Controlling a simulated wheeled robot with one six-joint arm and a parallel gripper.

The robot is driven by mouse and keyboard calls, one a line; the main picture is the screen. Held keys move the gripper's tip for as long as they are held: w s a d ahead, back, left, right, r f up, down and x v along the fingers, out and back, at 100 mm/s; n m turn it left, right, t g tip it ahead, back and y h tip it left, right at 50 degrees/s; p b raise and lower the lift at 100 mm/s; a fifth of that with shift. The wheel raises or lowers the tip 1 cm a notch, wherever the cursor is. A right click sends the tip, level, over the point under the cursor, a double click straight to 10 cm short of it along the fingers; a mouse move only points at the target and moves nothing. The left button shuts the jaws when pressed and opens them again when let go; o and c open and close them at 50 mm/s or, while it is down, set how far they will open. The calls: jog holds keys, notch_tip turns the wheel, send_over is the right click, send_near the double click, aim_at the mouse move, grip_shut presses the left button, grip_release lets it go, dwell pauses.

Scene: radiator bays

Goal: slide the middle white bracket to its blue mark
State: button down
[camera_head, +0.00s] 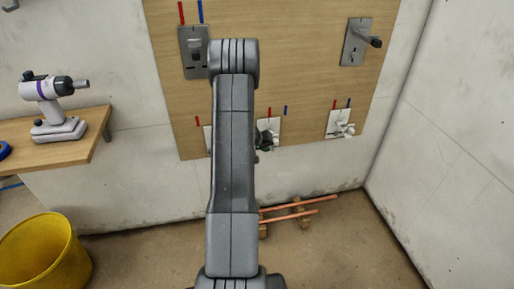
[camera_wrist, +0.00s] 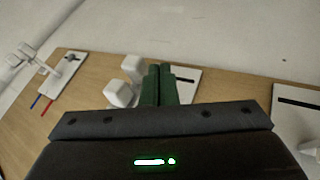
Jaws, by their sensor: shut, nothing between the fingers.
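The middle white bracket (camera_head: 273,127) is on the lower part of the wooden board, partly hidden by my arm and gripper. Its plate sits under the red mark (camera_head: 269,112); its blue mark (camera_head: 285,111) is just right of the plate's upper edge. My gripper (camera_head: 263,141) is at this bracket's left side. In the wrist view my green fingers (camera_wrist: 160,85) are shut together and empty, in front of the bracket's plate (camera_wrist: 187,82). The bracket's white protruding blocks (camera_wrist: 122,93) are just left of the fingers there. I cannot tell whether they touch.
The right white bracket (camera_head: 340,124) has its own red and blue marks. The left white bracket (camera_head: 207,137) is mostly behind my arm. Grey plates (camera_head: 194,52) and (camera_head: 355,42) a lever plate are above. Copper pipes (camera_head: 300,213) lie below; a yellow bucket (camera_head: 45,255) stands left.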

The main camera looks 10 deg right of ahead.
aim_at(274, 146)
jog(key=shift+d, duration=0.4)
jog(key=shift+d, duration=0.1)
jog(key=d+b, duration=0.3)
jog(key=d, duration=0.4)
jog(key=shift+w+d, duration=0.1)
jog(key=a, duration=0.1)
jog(key=a+b, duration=0.1)
jog(key=a, duration=0.1)
jog(key=a+b, duration=0.1)
jog(key=shift+a+r, duration=0.3)
jog(key=shift+r, duration=0.05)
jog(key=p+v, duration=0.1)
jog(key=v, duration=0.8)
jog(key=shift+s, duration=0.25)
jog(key=shift+d, duration=0.1)
